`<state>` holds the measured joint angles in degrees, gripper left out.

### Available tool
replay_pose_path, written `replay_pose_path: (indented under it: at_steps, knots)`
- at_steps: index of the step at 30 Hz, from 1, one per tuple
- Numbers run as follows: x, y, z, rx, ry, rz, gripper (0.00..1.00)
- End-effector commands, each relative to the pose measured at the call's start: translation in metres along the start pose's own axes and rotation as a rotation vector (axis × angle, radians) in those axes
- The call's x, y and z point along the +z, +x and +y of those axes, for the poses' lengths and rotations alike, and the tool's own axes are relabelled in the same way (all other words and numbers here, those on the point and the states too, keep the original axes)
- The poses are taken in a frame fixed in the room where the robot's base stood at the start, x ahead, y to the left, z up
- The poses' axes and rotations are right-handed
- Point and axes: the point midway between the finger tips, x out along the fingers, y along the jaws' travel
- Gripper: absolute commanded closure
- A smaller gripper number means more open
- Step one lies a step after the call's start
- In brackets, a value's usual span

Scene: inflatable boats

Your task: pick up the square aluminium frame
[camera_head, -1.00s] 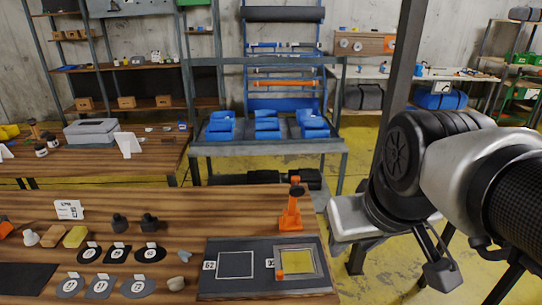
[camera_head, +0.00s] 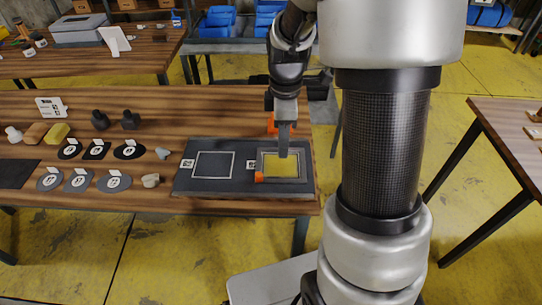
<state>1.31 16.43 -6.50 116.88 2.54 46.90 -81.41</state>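The square aluminium frame (camera_head: 301,167) lies flat on the right half of a dark board (camera_head: 220,185), around a yellow square (camera_head: 283,168). A small orange piece (camera_head: 259,177) sits at its front left corner. My gripper (camera_head: 284,154) points straight down at the back edge of the frame, and its tips overlap that edge in the picture. I cannot tell whether they touch it or hover just above. The fingers show as one narrow dark shape, so their opening is hidden. The back edge of the frame is partly covered by them.
A white outlined square (camera_head: 213,165) is on the board's left half. An orange stand (camera_head: 272,124) is partly hidden behind my gripper. Labelled dark discs (camera_head: 112,183) and black knobs (camera_head: 130,120) stand left on the wooden table (camera_head: 215,110). My arm blocks the view at right.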

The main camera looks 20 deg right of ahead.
Motion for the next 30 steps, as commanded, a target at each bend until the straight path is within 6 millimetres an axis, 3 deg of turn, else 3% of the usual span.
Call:
replay_pose_path:
  at_steps: [3,9,17,24,30]
  knots:
    - [0.000,0.030,-0.001,-0.005,0.000,-0.002,0.66]
    - [0.000,0.068,-0.001,-0.003,0.001,-0.001,0.66]
    - [0.000,0.088,0.000,0.000,0.003,-0.001,0.66]
    - [0.002,0.123,-0.001,-0.002,0.001,-0.002,0.66]
    - [0.002,0.137,0.000,0.000,0.002,-0.001,0.66]
